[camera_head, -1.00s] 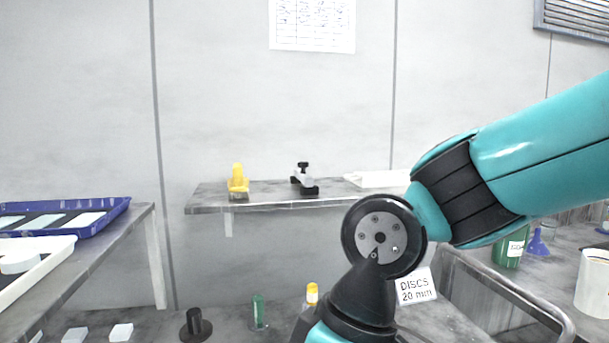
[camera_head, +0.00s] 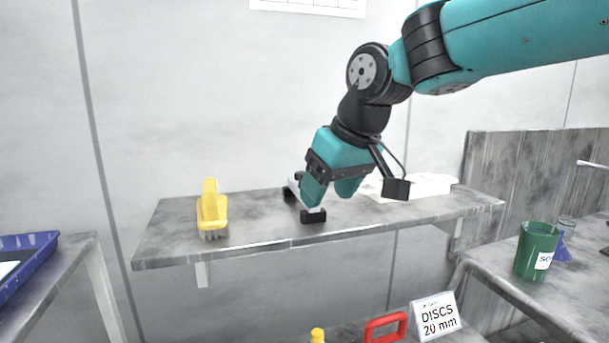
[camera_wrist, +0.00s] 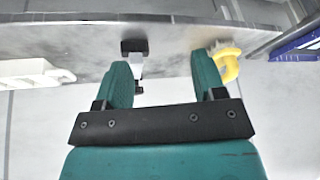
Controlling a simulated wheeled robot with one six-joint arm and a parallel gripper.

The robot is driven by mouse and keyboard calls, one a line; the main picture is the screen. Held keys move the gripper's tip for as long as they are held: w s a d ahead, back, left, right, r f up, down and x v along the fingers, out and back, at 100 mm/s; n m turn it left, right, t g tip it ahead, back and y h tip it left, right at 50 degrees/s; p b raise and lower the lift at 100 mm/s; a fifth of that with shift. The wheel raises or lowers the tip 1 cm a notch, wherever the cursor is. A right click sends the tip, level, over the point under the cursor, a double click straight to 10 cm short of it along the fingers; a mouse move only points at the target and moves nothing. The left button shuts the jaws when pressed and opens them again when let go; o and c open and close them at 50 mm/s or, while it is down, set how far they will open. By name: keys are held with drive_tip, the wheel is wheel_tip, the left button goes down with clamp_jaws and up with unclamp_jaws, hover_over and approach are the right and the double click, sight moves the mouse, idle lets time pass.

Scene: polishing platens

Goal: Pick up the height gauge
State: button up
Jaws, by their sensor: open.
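The height gauge (camera_head: 313,215), a small black and white piece with dark ends, lies on the grey wall shelf (camera_head: 270,228). My gripper (camera_head: 331,190) is open above the shelf, its teal fingers partly covering the gauge in the head view. In the wrist view the gauge (camera_wrist: 135,46) shows between the open fingers of my gripper (camera_wrist: 161,70), closer to the left finger. Nothing is held. I cannot tell the exact gap between fingertips and gauge.
A yellow-handled brush (camera_head: 212,212) lies left of the gauge, and a white item (camera_head: 430,184) lies to the right. Below are a red handle (camera_head: 386,327) and a DISCS sign (camera_head: 436,316). A green beaker (camera_head: 537,250) stands on the right bench.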

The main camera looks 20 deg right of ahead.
drive_tip(key=w+d+r+m+t+h+p, duration=0.1)
drive_tip(key=w+d+r+m+t+p, duration=0.15)
drive_tip(key=w+r, duration=0.65)
drive_tip(key=shift+n+g, duration=0.25)
drive_tip(key=p+x, duration=0.1)
drive_tip(key=x, duration=0.2)
drive_tip(key=p+x, duration=0.1)
drive_tip(key=x, duration=0.3)
drive_tip(key=d+x, duration=0.1)
drive_tip(key=x, duration=0.2)
drive_tip(key=shift+w+a+f+p, duration=0.1)
drive_tip(key=shift+w+f+p, duration=0.2)
drive_tip(key=shift+f+p, duration=0.1)
drive_tip(key=p+x, duration=0.1)
drive_tip(key=x, duration=0.1)
drive_tip(key=p+x, duration=0.1)
drive_tip(key=x, duration=0.1)
drive_tip(key=shift+w+a+f+p, duration=0.1)
drive_tip(key=shift+w+a+p, duration=0.2)
drive_tip(key=shift+p, duration=0.1)
drive_tip(key=shift+w+f, duration=0.3)
drive_tip(key=shift+f, duration=0.2)
drive_tip(key=c, duration=1)
drive_tip(key=shift+c, duration=0.8)
drive_tip(key=shift+r, duration=0.15)
